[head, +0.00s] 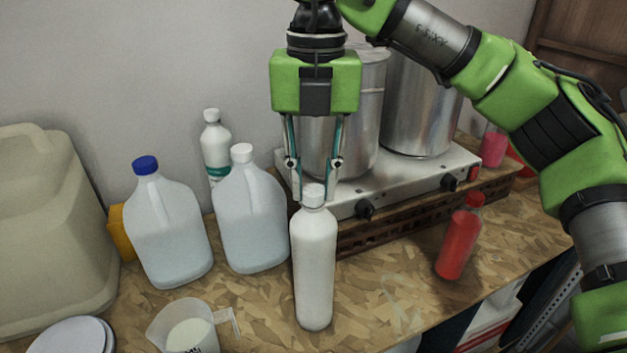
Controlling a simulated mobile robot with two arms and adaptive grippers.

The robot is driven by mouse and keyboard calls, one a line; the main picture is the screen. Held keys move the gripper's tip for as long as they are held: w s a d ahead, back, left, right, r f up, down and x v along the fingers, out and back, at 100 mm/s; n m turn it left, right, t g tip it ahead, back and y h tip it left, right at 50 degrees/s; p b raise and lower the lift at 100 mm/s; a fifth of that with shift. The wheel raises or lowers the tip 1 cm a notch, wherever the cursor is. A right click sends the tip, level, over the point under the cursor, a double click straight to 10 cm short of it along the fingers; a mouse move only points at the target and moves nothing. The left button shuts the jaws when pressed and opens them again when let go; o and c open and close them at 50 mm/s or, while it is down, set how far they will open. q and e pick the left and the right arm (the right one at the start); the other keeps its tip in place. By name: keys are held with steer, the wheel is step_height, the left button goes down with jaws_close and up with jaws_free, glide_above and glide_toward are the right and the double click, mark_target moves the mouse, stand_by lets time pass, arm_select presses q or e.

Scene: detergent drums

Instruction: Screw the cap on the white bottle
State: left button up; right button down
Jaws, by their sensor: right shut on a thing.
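The white bottle (314,265) stands upright on the wood-chip board worktop, near its front edge. A white cap (313,193) sits at the mouth of the bottle; I cannot tell how tightly it is seated. My right gripper (314,190) comes down from above, with its two fingers on either side of the cap, and is shut on the cap. The fingertips are partly hidden at the bottle's neck. My left gripper is not in view.
Two translucent jugs (168,230) (252,215) and a smaller white bottle (215,145) stand to the left. A measuring jug (184,328) is at front left. A metal stove (400,180) with pots is behind. A red bottle (459,240) stands right.

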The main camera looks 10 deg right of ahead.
steer(key=shift+f, duration=0.15)
steer(key=m+b, duration=0.1)
steer(key=m, duration=0.1)
steer(key=shift+f+m, duration=0.1)
steer(key=shift+m, duration=0.2)
steer(key=m+b, duration=0.1)
steer(key=m, duration=0.2)
steer(key=shift+s, duration=0.1)
steer(key=c, duration=2)
jaws_free()
steer(key=shift+o, duration=0.2)
steer(key=shift+r, duration=0.25)
